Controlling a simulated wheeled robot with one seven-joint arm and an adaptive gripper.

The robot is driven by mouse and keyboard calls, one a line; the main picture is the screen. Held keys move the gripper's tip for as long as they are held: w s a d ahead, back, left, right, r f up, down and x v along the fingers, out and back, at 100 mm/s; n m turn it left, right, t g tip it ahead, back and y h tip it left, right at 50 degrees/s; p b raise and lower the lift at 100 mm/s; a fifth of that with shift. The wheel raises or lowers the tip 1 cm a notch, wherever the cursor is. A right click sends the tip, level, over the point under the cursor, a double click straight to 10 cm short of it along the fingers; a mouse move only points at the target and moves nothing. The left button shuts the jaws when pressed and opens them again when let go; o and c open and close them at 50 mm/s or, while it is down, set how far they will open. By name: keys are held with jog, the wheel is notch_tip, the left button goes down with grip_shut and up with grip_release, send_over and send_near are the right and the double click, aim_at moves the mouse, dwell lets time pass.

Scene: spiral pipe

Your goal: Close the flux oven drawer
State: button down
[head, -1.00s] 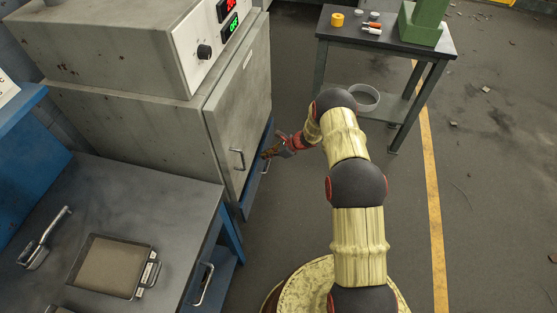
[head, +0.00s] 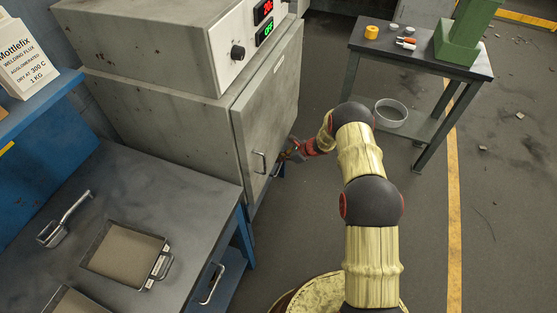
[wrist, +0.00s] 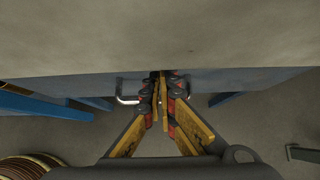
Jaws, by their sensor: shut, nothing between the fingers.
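The flux oven (head: 160,75) is a grey cabinet with a closed front door (head: 268,110). Its blue drawer (head: 252,208) is low under the door, and only a thin edge shows in the head view. In the wrist view the drawer front (wrist: 235,80) is a blue-grey band below the grey oven face. The drawer handle (wrist: 127,99) shows behind the fingers. My gripper (head: 284,156) is shut and empty at the drawer front; its fingertips (wrist: 160,77) overlap the front and handle. Contact is not clear, and the drawer's exact opening is hidden.
A workbench (head: 205,185) with a flux tray (head: 125,250) and a metal tool (head: 62,220) stands at the left. A small table (head: 415,60) stands at the back right, with a bowl (head: 391,112) on its shelf.

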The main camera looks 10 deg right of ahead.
jog(key=f+p+v, duration=0.1)
jog(key=v, duration=0.5)
jog(key=s+d+f+p+v, duration=0.1)
jog(key=p+v, duration=0.1)
jog(key=v, duration=0.4)
jog(key=shift+s+d+r, duration=0.2)
jog(key=shift+d+r, duration=0.05)
jog(key=shift+d, duration=0.2)
jog(key=s+a+r+n+g, duration=0.1)
jog(key=s+n+g, duration=0.1)
jog(key=s+n, duration=0.35)
jog(key=s+a+r+n+g, duration=0.2)
jog(key=s, duration=0.6)
jog(key=s+a+r+n+t+h, duration=0.1)
jog(key=s+a+r+n+h, duration=0.1)
jog(key=s+r+n, duration=0.3)
jog(key=s+a+r+n+t+h, duration=0.1)
jog(key=s+r+n, duration=0.5)
jog(key=s+r, duration=0.7)
jog(key=s+a+r+n+t+h, duration=0.2)
jog(key=s+r, duration=0.8)
jog(key=r, duration=1.8)
jog(key=shift+a+r+n+t+h, duration=0.3)
jog(key=shift+n+h, duration=0.9)
jog(key=shift+n, duration=0.85)
